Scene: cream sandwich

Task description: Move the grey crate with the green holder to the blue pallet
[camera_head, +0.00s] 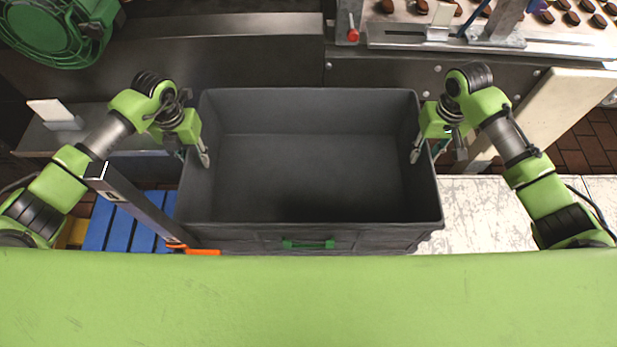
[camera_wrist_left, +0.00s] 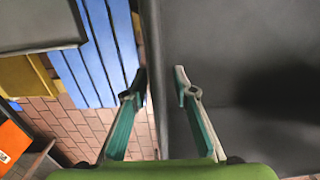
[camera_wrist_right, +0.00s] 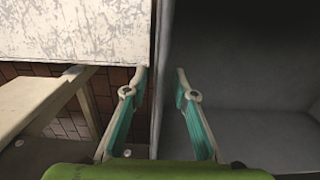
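The grey crate (camera_head: 310,240) is a large empty open box in the middle of the head view, with the green holder (camera_head: 308,244) on its near wall. My left gripper (camera_head: 203,155) straddles the left wall, one finger inside and one outside; the left wrist view shows this wall (camera_wrist_left: 154,60). My right gripper (camera_head: 417,152) straddles the right wall likewise, and the right wrist view shows that wall (camera_wrist_right: 160,60). Whether the fingers press on the walls is unclear. The blue pallet (camera_head: 125,228) lies low at the left, partly hidden; it also shows in the left wrist view (camera_wrist_left: 100,50).
A white worn tabletop (camera_head: 485,215) lies right of the crate. A conveyor (camera_head: 550,45) with brown cookies and a metal wall stand behind it. A grey post (camera_head: 145,205) with an orange part (camera_head: 195,250) stands near the pallet. Brick floor (camera_wrist_left: 75,125) shows beside it.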

